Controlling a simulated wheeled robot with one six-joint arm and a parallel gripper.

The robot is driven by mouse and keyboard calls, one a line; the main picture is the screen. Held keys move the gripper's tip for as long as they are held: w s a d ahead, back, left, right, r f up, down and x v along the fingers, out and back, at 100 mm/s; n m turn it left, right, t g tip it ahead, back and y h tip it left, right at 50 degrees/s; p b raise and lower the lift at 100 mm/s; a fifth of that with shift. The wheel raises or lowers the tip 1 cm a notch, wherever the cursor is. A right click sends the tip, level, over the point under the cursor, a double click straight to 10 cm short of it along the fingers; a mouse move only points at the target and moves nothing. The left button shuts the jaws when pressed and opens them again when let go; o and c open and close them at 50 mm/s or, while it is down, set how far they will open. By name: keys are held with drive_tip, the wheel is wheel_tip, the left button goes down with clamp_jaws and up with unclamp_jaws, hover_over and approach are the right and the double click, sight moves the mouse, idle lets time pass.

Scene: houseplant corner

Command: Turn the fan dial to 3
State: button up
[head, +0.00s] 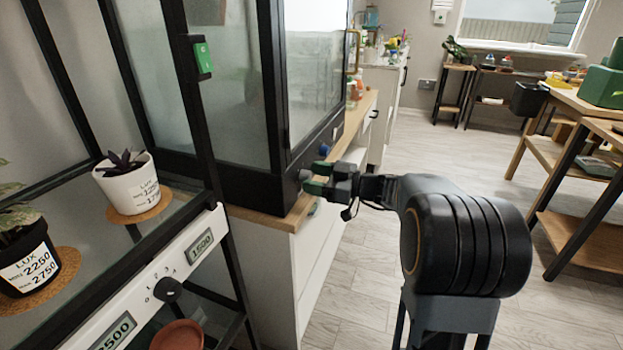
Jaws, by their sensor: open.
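My gripper (316,178) is open at the lower black frame of the glass cabinet (235,190). Its green-tipped fingers are in front of a small dark knob (305,174) on that frame; I cannot tell whether they touch it. A blue knob (325,150) sits just beyond the fingers. No marks are readable on either of these knobs, so I cannot tell which is the fan dial. Another dark dial (168,289), with a printed number scale around it, is on the white shelf panel (128,300) at lower left.
A white potted plant (130,187) and a black potted plant (28,262) stand on cork mats. The panel carries displays reading 1500 (200,245) and 2500 (113,332). A terracotta pot (178,335) is below. Open floor (400,150) lies right of the cabinet.

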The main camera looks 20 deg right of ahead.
drive_tip(key=shift+w+a, duration=0.3)
drive_tip(key=shift+a, duration=0.2)
drive_tip(key=c, duration=0.9)
